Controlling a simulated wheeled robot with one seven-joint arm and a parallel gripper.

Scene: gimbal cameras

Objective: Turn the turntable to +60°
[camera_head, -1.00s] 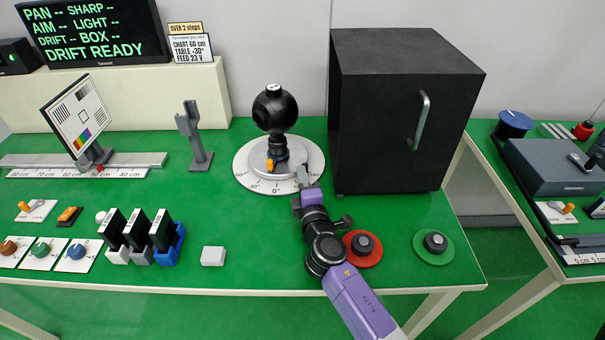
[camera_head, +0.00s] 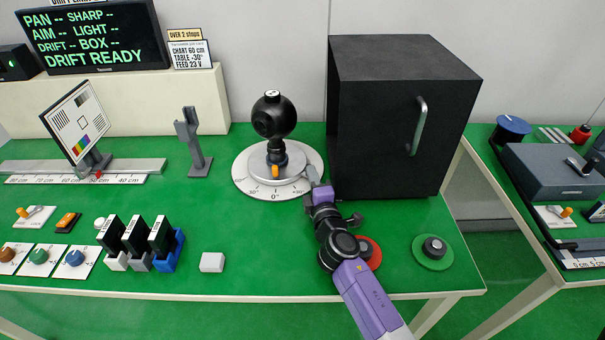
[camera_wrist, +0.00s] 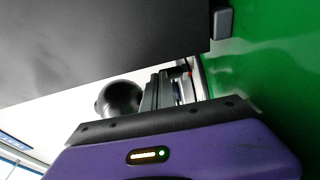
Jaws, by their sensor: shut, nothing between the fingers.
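The turntable (camera_head: 244,184) is a white dial disc with degree marks and a grey raised hub, on the green bench left of the black cabinet. An orange pointer (camera_head: 275,172) on the hub's front stands close to the 0° mark. A black ball-shaped camera (camera_head: 273,118) sits on the hub; a dark round shape, likely this ball, shows in the wrist view (camera_wrist: 119,98). My gripper (camera_head: 312,174) is shut and empty at the disc's right edge, beside the hub. Whether its tips touch the hub or disc, I cannot tell.
The black cabinet (camera_head: 390,120) stands close right of my gripper. A red-based knob (camera_head: 370,252) lies partly behind my arm, and a green-based knob (camera_head: 433,251) is further right. A white block (camera_head: 212,262) is at the front edge.

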